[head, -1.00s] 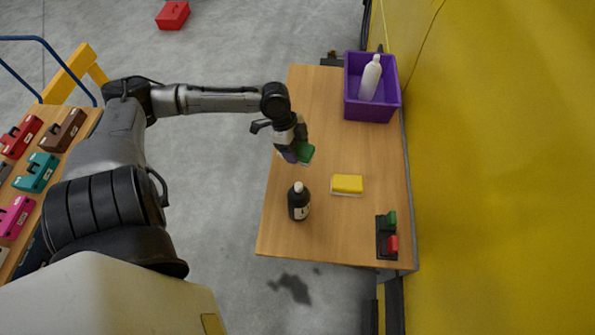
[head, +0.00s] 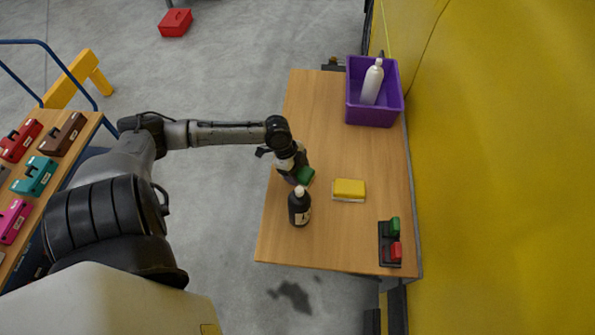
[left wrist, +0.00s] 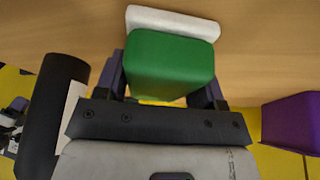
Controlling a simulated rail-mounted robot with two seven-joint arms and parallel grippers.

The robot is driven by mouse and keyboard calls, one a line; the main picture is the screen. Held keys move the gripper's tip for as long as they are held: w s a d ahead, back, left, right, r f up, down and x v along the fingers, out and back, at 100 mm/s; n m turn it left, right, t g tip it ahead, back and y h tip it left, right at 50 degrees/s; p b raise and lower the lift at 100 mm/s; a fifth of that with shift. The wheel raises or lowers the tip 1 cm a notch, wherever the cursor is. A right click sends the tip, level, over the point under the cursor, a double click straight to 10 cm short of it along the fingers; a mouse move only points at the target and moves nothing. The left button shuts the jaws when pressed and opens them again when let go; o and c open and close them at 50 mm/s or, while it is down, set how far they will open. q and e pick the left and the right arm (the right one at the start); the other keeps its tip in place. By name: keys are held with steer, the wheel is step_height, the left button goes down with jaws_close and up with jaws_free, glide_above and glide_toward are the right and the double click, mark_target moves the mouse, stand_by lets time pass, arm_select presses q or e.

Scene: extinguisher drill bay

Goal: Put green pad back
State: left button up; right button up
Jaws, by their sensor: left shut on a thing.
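The green pad (head: 306,175) has a white layer on one face. It is between the fingers of my left gripper (head: 301,174), over the left part of the wooden table (head: 325,110). In the left wrist view the green pad (left wrist: 172,62) fills the gap between the fingers of my left gripper (left wrist: 168,82), with its white layer (left wrist: 172,22) toward the wood. I cannot tell whether it touches the table. A yellow pad (head: 349,188) with a white underside lies on the table to the right. My right gripper is out of view.
A dark bottle (head: 299,208) stands just in front of the held pad. A black holder (head: 384,245) with a green and a red item is at the near right corner. A purple bin (head: 372,113) with a white bottle (head: 372,82) stands at the far end.

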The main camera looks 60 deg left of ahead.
arm_select(q)
steer(key=shift+f, duration=0.15)
steer(key=o, duration=0.9)
steer(key=shift+c, duration=0.2)
steer(key=p+v, duration=0.3)
steer(key=v, duration=0.7)
steer(key=shift+p+v, duration=0.35)
steer(key=shift+v, duration=0.7)
steer(key=shift+w, duration=0.1)
